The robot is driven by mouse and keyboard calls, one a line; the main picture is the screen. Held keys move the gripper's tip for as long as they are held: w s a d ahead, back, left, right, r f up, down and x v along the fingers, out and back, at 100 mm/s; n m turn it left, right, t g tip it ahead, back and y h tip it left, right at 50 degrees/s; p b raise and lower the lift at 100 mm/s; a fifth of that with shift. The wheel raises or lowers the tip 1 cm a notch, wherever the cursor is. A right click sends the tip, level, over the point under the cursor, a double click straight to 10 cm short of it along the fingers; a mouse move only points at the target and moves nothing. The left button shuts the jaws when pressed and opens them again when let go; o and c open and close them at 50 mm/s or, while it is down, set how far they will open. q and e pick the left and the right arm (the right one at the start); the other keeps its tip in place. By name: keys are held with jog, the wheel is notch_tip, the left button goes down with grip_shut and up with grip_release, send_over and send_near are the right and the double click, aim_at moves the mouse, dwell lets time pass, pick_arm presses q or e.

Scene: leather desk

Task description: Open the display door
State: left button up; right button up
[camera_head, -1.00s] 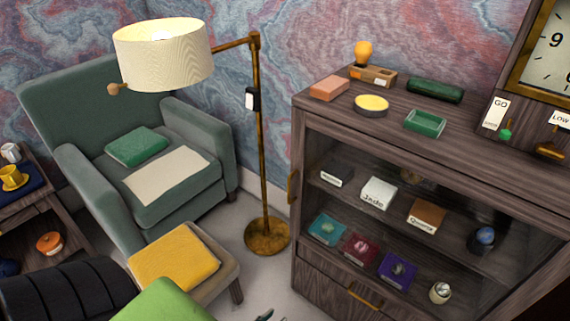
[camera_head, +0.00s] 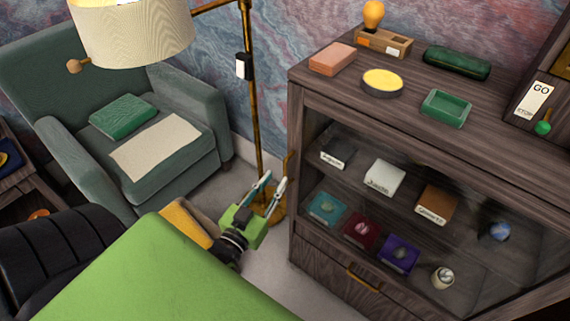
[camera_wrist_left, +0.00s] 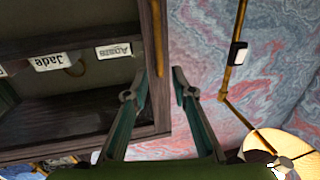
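The display door (camera_head: 400,235) is the dark glass front of the wooden cabinet. It looks closed. Its brass handle (camera_head: 290,165) is at the door's left edge, and it also shows in the left wrist view (camera_wrist_left: 158,38), upper middle. My left gripper (camera_head: 273,181) is open and empty, just left of the cabinet and a little below the handle. In the left wrist view its two fingers (camera_wrist_left: 162,76) are apart, pointing towards the handle without visibly touching it. My right gripper is not in view.
A floor lamp (camera_head: 254,110) stands close behind my left gripper. A grey-green armchair (camera_head: 190,105) and a yellow-topped stool (camera_head: 187,220) are to the left. Labelled stones, such as the white Jade block (camera_head: 385,176), sit behind the glass. A drawer handle (camera_head: 364,277) is below.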

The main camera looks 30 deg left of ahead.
aim_at(284, 168)
pick_arm(q)
jog(key=w, duration=0.7)
jog(key=shift+a, duration=0.4)
jog(key=shift+s, duration=0.1)
grip_shut()
